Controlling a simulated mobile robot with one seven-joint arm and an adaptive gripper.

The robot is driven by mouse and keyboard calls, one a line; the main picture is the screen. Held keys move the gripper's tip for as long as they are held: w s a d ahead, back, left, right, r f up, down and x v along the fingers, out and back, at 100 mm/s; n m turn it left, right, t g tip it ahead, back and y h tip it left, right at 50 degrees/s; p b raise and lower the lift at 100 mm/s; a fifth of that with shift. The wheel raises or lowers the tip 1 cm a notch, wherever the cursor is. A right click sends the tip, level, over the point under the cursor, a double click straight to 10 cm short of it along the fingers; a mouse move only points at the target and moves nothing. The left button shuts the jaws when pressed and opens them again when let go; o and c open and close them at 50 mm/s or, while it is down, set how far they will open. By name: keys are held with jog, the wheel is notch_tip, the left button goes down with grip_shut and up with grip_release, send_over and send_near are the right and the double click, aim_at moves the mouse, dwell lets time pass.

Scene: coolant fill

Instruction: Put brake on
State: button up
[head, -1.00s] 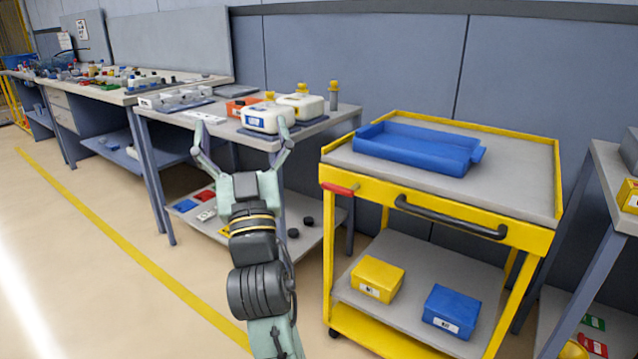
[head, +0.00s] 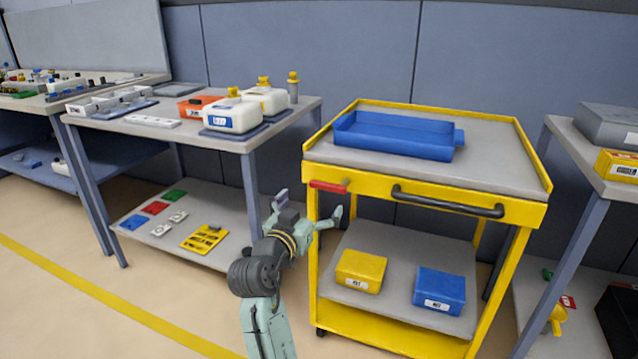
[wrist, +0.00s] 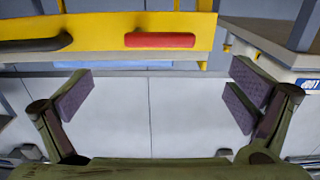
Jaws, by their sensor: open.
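The yellow cart (head: 520,214) has a red lever (head: 328,186) at the left end of its front edge. The lever lies roughly level; its red grip also shows in the wrist view (wrist: 160,40). It looks like the brake lever, but no label shows. My gripper (head: 308,205) is open and empty, in front of the cart's left corner and lower than the lever in the picture. In the wrist view my spread fingers (wrist: 160,92) show below the lever, apart from it, with the grip between them from left to right.
A black handle (head: 447,203) runs along the cart's front, right of the lever. A blue tray (head: 395,138) sits on top; yellow (head: 360,271) and blue (head: 440,291) boxes sit on the lower shelf. A grey table (head: 225,140) with jugs stands left. Floor in front is clear.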

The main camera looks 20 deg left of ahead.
aim_at(327, 185)
jog(key=w, duration=0.5)
jog(key=w+p, duration=0.1)
jog(key=w, duration=0.4)
jog(key=shift+w+d+p, duration=0.2)
jog(key=shift+w+p, duration=0.05)
jog(key=shift+p, duration=0.05)
jog(key=shift+c, duration=0.6)
jog(key=c, duration=1.5)
